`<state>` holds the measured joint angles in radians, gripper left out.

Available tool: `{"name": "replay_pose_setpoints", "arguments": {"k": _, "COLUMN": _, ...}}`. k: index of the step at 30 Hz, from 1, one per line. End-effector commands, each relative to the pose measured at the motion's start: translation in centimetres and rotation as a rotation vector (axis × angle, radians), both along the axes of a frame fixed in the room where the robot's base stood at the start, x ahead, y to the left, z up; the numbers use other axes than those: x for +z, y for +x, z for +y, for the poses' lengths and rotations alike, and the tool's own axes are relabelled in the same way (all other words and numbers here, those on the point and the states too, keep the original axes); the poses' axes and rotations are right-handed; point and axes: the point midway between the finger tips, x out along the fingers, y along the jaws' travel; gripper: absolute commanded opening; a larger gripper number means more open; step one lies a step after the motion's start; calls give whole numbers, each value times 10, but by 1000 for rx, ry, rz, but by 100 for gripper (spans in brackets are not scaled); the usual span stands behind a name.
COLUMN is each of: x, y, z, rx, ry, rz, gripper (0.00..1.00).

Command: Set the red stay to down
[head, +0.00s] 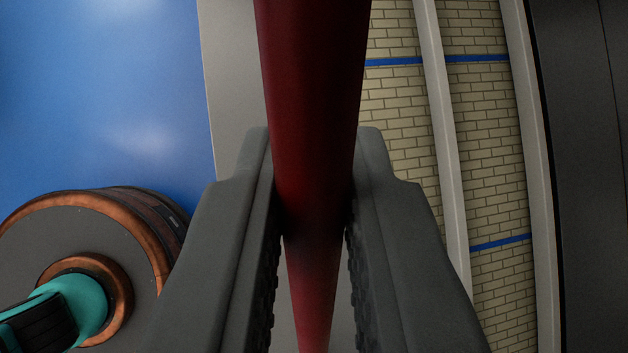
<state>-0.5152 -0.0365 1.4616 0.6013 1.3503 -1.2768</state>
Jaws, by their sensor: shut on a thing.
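The red stay (313,95) is a dark red round bar. It runs from the top edge of the head view down between my gripper's fingers to the bottom edge, narrowing toward the bottom. My gripper (313,185) is shut on the red stay, with one dark grey finger on each side of it. Both ends of the stay are out of view, so I cannot tell its full position.
A large blue surface (100,90) fills the upper left. A grey and copper wheel-like part (130,250) with a teal hub (85,305) is at the lower left. A brick-patterned surface (485,130) with pale strips and a dark panel (590,180) lie at the right.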

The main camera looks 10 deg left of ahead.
Motion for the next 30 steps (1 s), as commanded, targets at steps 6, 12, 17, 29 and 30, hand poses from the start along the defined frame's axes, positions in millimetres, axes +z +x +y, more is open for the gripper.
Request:
{"name": "replay_pose_setpoints", "arguments": {"k": 6, "x": -39, "y": -10, "z": 32, "rx": 6, "ry": -154, "rz": -45, "gripper": 0}}
{"name": "replay_pose_setpoints", "arguments": {"k": 12, "x": -81, "y": -16, "z": 54, "rx": 5, "ry": -305, "rz": -86, "gripper": 0}}
{"name": "replay_pose_setpoints", "arguments": {"k": 17, "x": -118, "y": -20, "z": 67, "rx": 5, "ry": -431, "rz": -123, "gripper": 0}}
{"name": "replay_pose_setpoints", "arguments": {"k": 29, "x": -190, "y": -23, "z": 79, "rx": 2, "ry": -666, "rz": -192, "gripper": 0}}
{"name": "replay_pose_setpoints", "arguments": {"k": 30, "x": -195, "y": -22, "z": 79, "rx": 1, "ry": -680, "rz": -196, "gripper": 0}}
